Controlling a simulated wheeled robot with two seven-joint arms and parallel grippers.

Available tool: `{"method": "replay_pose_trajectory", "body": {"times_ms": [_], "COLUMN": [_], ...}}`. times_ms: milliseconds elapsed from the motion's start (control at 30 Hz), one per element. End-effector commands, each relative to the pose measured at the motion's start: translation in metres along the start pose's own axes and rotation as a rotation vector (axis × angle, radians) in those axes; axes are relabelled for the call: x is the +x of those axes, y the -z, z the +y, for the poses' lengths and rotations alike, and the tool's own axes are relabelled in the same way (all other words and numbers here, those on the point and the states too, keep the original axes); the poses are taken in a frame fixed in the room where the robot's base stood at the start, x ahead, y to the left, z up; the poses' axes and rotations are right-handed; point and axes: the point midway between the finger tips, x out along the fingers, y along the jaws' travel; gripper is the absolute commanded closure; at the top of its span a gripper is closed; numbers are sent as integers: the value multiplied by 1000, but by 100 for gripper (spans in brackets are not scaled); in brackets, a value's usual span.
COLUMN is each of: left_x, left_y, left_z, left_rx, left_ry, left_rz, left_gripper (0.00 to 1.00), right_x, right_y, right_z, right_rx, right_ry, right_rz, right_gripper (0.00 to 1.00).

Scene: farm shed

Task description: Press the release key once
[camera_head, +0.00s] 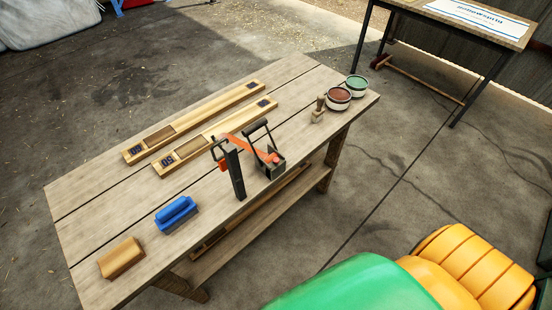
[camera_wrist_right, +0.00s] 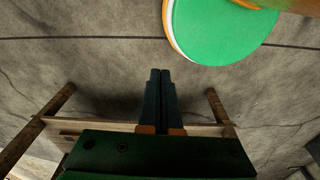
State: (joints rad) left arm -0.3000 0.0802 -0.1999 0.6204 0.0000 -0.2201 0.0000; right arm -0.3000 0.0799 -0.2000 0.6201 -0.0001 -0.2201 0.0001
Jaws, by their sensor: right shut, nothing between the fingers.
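A device with a black frame (camera_head: 235,172), a black looped handle (camera_head: 257,128) and an orange lever or strap (camera_head: 240,135) stands near the front edge of the wooden bench (camera_head: 130,215). A small red part (camera_head: 275,157) shows on the dark block at its right end; I cannot tell for sure whether it is the release key. My right gripper (camera_wrist_right: 160,74) shows in the right wrist view, shut and empty, with floor beyond it. It touches nothing visible. The device is not in that wrist view. No gripper is seen for certain in the head view.
On the bench are two long wooden pieces with number displays (camera_head: 195,122) (camera_head: 215,138), a blue brush-like block (camera_head: 176,215), a wooden block (camera_head: 121,259), a wooden stamp (camera_head: 319,110), and brown (camera_head: 338,100) and green (camera_head: 356,86) pots. Another table (camera_head: 470,22) stands at the back right.

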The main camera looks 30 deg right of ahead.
Motion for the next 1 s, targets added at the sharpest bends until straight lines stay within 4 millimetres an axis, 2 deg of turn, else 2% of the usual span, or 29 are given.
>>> {"method": "replay_pose_trajectory", "body": {"times_ms": [167,267,467,667,867,1000], "left_x": [-1,-7,-26,-44,-62,-76], "left_y": [0,1,2,4,6,7], "left_z": [0,0,0,-1,-1,-1], "left_rx": [0,0,0,0,0,0], "left_ry": [0,0,0,0,0,0], "left_rz": [0,0,0,0,0,0], "left_gripper": [21,21,21,21,21,21], "right_x": [-1,-8,-39,-86,-147,-197], "right_y": [3,24,103,184,259,305], "right_z": [4,17,62,100,125,134], "right_rx": [4,33,158,283,394,459], "right_ry": [-5,-19,-51,-42,12,72], "right_rz": [6,41,176,319,453,531], "right_gripper": [100,100,100,100,100,100]}}
